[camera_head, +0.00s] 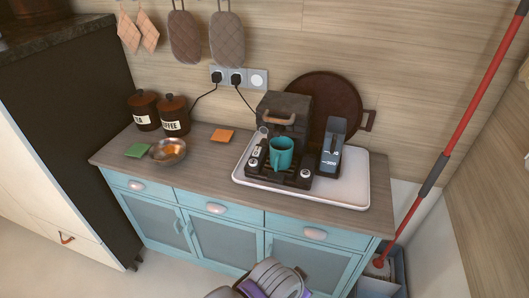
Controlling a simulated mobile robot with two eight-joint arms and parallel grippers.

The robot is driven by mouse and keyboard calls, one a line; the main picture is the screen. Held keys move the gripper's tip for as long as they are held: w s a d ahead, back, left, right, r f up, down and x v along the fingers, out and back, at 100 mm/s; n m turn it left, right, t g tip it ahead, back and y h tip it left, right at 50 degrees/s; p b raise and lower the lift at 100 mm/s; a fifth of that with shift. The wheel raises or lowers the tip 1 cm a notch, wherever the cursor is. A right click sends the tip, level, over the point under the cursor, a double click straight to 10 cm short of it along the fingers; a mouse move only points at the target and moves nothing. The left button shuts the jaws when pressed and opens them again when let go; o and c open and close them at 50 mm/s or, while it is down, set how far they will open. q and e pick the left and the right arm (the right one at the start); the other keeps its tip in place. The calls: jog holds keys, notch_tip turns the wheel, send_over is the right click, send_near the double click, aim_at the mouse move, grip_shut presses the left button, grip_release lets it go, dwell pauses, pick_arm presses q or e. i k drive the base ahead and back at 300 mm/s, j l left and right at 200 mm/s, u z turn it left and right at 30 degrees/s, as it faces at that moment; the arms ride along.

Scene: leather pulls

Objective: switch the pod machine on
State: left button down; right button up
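The pod machine (284,108), dark with a tan handle on top, stands on a white tray (345,188) on the counter. A teal mug (281,152) stands on its front platform and covers part of its front. Small light round parts show at the machine's front left and front right; I cannot tell which is a power switch or whether the machine is on.
A grey water container (333,147) stands close right of the machine, with a large round brown tray (325,98) behind. A metal bowl (167,151), two canisters (174,115), a green pad (140,151) and an orange pad (222,136) sit left. Counter (205,170) left of the tray is partly clear.

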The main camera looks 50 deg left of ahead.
aim_at(257, 150)
jog(key=u, duration=1.7)
